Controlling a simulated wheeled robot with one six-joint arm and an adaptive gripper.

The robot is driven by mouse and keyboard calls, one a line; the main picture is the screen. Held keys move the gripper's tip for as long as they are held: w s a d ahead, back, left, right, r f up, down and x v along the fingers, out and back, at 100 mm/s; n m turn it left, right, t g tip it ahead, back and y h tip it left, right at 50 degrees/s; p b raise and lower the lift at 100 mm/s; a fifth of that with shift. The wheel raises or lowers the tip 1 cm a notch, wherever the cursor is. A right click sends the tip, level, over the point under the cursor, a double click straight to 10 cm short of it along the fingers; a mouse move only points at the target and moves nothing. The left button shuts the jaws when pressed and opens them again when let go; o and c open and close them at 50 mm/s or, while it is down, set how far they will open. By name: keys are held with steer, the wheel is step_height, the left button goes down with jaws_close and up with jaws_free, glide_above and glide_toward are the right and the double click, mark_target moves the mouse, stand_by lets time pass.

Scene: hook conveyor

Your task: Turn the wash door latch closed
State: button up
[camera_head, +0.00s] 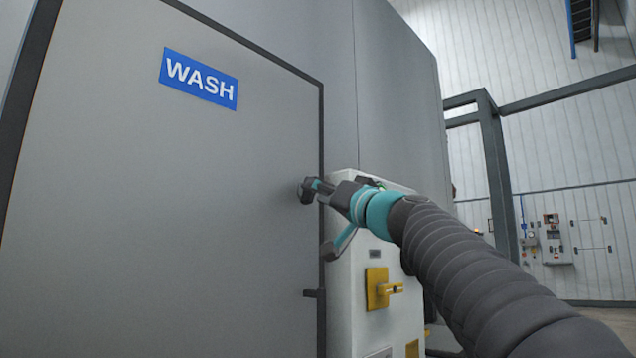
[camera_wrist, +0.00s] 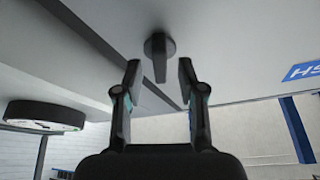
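The dark latch (camera_wrist: 158,46) is in the wrist view on the grey wash door (camera_head: 170,200). It has a rounded base and a narrow lever pointing down in that picture. My gripper (camera_wrist: 160,68) is open, with one finger on each side of the lever's line. Gaps show on both sides, and no finger visibly touches it. In the head view my gripper is at the door's right edge, where a dark part that looks like the latch (camera_head: 306,191) shows by the fingers. Exact contact and depth are hard to tell there.
A blue WASH sign (camera_head: 199,79) is on the door above. A white control box (camera_head: 350,275) with a yellow switch (camera_head: 378,289) stands right of the door edge, below my gripper. A small dark fitting (camera_head: 315,293) sits lower on the door edge.

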steer(key=shift+w+a+r, duration=0.15)
steer(key=shift+w+a, duration=0.1)
steer(key=shift+w, duration=0.05)
jaws_close()
steer(key=shift+w+d+n+g+y+b, duration=0.1)
steer(key=shift+n+g+y+b, duration=0.5)
steer(key=shift+n+b, duration=0.9)
steer(key=shift+n+g+y+b, duration=0.4)
steer(key=shift+n+y+b, duration=0.5)
steer(key=shift+n, duration=1.1)
